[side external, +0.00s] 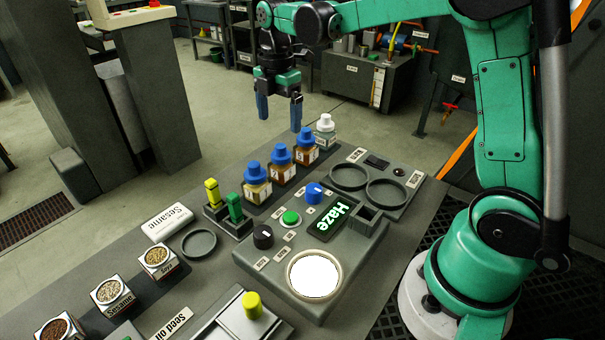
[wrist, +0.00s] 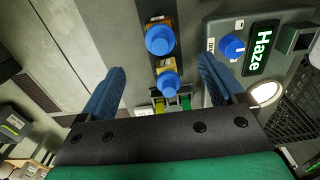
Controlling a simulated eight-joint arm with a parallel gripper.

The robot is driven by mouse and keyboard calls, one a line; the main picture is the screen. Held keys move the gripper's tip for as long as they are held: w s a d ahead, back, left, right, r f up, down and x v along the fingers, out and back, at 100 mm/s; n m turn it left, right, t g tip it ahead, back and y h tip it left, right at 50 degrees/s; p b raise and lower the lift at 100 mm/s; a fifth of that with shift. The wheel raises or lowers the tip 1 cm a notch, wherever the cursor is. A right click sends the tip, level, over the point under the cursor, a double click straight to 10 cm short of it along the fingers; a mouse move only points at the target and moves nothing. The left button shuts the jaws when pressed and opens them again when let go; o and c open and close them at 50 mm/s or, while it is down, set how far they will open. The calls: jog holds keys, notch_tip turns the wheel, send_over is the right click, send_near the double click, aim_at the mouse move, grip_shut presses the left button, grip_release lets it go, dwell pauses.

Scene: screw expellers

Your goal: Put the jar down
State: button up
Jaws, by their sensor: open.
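Three jars with blue lids stand upright in a row on the bench: a near one (side external: 257,188), a middle one (side external: 282,167) and a far one (side external: 306,150). A white-lidded jar (side external: 325,132) stands at the row's far end. My gripper (side external: 279,110) is open and empty, above and beyond the row, with its blue fingers pointing down and apart from the jars. In the wrist view, two blue lids (wrist: 160,40) (wrist: 167,81) show between the spread fingers (wrist: 163,68). Which jar the task means cannot be told.
A control panel with a lit "Haze" screen (side external: 333,218) and a bright round plate (side external: 314,275) is right of the jars. Yellow and green blocks (side external: 235,208) stand in holders near the row. Two empty rings (side external: 349,176) (side external: 386,194) lie at the right. Seed containers (side external: 158,261) stand at lower left.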

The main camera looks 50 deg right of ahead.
jog(key=shift+r, duration=0.8)
jog(key=shift+s+a+r+m, duration=0.2)
jog(key=shift+s+r+m, duration=0.05)
jog(key=shift+m, duration=0.05)
jog(key=s+a+f+m+t, duration=0.1)
jog(key=s+a+m+t, duration=0.5)
jog(key=s+m, duration=0.5)
jog(key=m+t, duration=0.1)
jog(key=m, duration=0.5)
jog(key=shift+a+f, duration=0.2)
jog(key=shift+a, duration=0.05)
jog(key=shift+c, duration=0.3)
